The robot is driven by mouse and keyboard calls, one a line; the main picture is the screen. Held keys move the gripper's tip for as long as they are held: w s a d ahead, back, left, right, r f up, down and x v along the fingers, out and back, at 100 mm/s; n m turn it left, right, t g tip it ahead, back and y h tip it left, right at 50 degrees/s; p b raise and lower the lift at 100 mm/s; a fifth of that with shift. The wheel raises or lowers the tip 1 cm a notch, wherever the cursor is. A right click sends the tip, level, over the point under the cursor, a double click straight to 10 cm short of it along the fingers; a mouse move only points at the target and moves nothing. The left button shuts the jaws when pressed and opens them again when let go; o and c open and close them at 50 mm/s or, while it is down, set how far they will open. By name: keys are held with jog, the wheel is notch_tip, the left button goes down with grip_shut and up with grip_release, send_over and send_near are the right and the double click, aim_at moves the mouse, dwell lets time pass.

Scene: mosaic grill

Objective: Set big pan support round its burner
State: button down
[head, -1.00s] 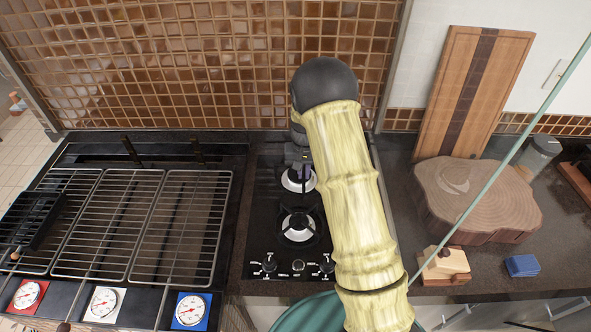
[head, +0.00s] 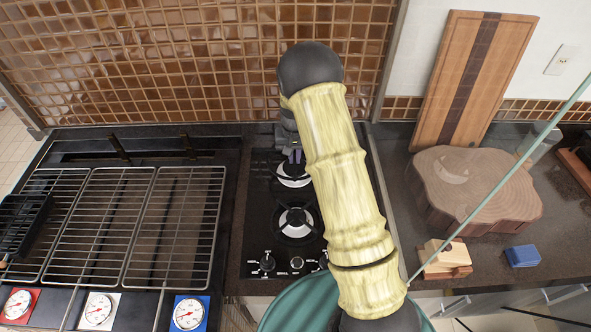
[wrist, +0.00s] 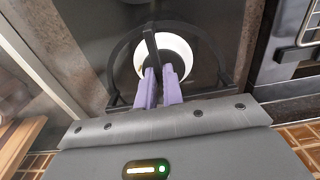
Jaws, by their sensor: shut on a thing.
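My gripper (wrist: 158,90) has its two pale purple fingers shut on a black bar of the big pan support (wrist: 151,46) in the wrist view. The support is a dark ring with bars, and it shows around a white-rimmed burner (wrist: 179,50). I cannot tell whether the ring rests on the hob or hangs just above it. In the head view my gripper (head: 296,157) is over the rear burner (head: 293,180). The arm and gripper hide much of the support there.
The front burner (head: 296,217) and the knobs (head: 267,263) lie nearer on the black hob. A wire grill (head: 105,225) is at left. At right are a wood slab (head: 480,195), a leaning board (head: 475,80) and a blue block (head: 522,256). The tiled wall (head: 200,60) is close behind.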

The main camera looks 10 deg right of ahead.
jog(key=shift+w+d+f+p, duration=0.1)
jog(key=shift+f+p, duration=0.1)
jog(key=shift+f, duration=0.6)
jog(key=shift+w+d+f+p, duration=0.1)
jog(key=shift+f+p, duration=0.1)
jog(key=shift+f, duration=0.55)
jog(key=shift+f, duration=0.1)
jog(key=shift+f+p, duration=0.95)
jog(key=shift+f, duration=1.05)
jog(key=shift+f, duration=0.1)
